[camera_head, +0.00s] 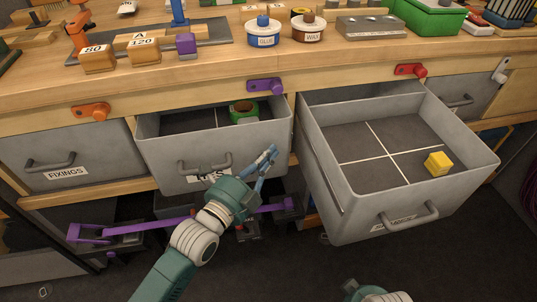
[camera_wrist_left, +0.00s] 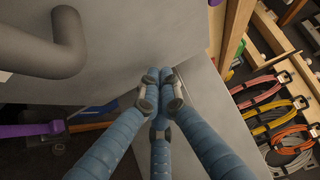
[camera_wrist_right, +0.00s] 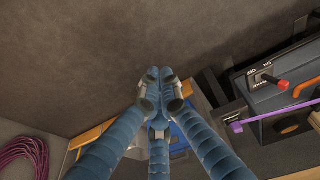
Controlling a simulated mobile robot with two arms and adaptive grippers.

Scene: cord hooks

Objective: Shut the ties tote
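The ties tote (camera_head: 175,150) is a grey pull-out drawer, partly open, in the middle of the bench front. Its label is partly hidden, and its bar handle shows large in the left wrist view (camera_wrist_left: 62,45). A green ring-shaped item (camera_head: 244,111) lies inside at the back right. My left gripper (camera_head: 268,158) is at the right part of the tote's front, right of the handle, its blue fingers together and empty; I cannot tell whether they touch the front. My right gripper's fingers (camera_wrist_right: 160,75) are also together and empty, pointing over dark floor; in the head view only its wrist shows.
The fixings drawer (camera_head: 70,160) on the left is closed. Purple (camera_head: 266,86), orange (camera_head: 90,111) and red (camera_head: 410,70) latches sit along the bench edge.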

